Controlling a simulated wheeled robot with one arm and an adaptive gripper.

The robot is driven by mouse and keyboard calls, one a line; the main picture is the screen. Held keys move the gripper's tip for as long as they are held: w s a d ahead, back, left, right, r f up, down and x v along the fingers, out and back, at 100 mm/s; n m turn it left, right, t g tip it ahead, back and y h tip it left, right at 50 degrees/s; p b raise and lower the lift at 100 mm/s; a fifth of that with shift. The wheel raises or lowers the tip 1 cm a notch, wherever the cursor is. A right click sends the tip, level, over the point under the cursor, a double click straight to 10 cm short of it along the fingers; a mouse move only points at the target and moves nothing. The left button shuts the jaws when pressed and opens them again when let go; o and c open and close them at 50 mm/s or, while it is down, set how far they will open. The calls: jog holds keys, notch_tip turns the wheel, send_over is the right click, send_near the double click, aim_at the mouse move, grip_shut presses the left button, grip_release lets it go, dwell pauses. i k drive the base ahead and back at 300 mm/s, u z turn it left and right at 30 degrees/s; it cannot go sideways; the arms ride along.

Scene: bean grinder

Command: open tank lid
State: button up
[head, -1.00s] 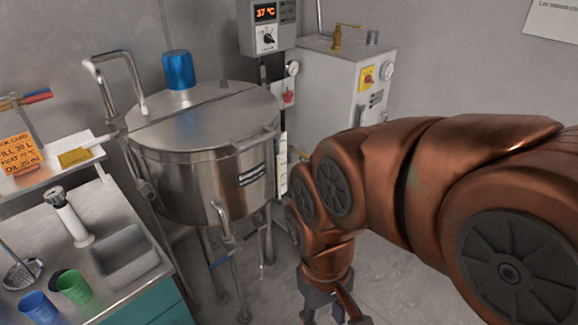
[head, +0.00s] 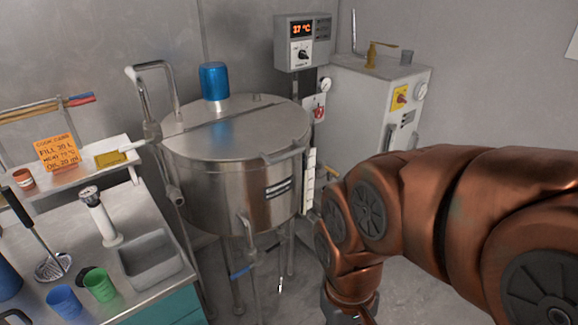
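The steel tank (head: 235,190) stands on legs in the middle of the head view. Its flat round lid (head: 260,125) lies closed on top, with a seam across it and a bar handle (head: 283,152) at the front right edge. A blue motor cap (head: 214,82) stands on the rear part of the top. My copper arm reaches in from the right. My gripper is cut off at the bottom edge, low and to the right of the tank, apart from the lid; its fingers do not show.
A control box (head: 303,42) reading 37 °C is behind the tank, beside a grey cabinet (head: 365,100). A bent pipe (head: 155,68) rises at the tank's left. A counter with a sink (head: 152,262), blue cup (head: 64,302) and green cup (head: 100,285) is at left. Floor shows below the tank.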

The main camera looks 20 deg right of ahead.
aim_at(269, 131)
jog(key=z, duration=0.55)
jog(key=k, duration=1.25)
jog(key=i, duration=0.4)
jog(key=u, duration=0.85)
jog(key=i, duration=0.95)
jog(key=z, duration=0.1)
